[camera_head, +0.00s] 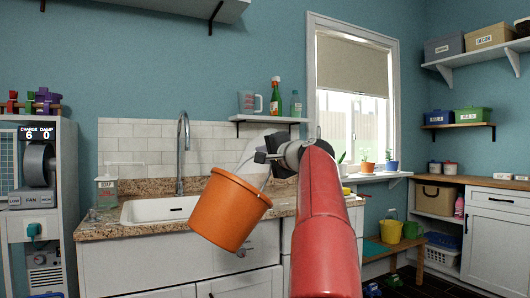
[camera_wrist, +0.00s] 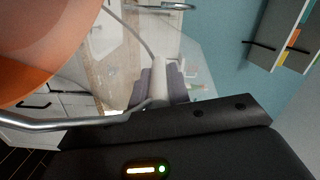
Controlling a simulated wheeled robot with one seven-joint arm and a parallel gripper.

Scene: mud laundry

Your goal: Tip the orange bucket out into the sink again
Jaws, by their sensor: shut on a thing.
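The orange bucket (camera_head: 228,212) hangs at the left of my gripper (camera_head: 270,157) in the head view, tilted with its rim sloping down to the right. Its inside is hidden from this side. My gripper is shut on the bucket's handle; in the wrist view, the dark pads of my gripper (camera_wrist: 160,86) close around the pale handle grip (camera_wrist: 160,72). The bucket (camera_wrist: 45,45) fills the upper left there. The white sink (camera_head: 150,211) is set in the counter, left of the bucket. The bucket appears in front of the counter's front edge.
A tall faucet (camera_head: 182,150) stands behind the sink. A soap dispenser (camera_head: 106,190) is on the counter's left end. A small shelf (camera_head: 270,120) with bottles hangs above the counter. A grey shelf unit (camera_head: 62,190) stands at left. A yellow bucket (camera_head: 390,231) is at right.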

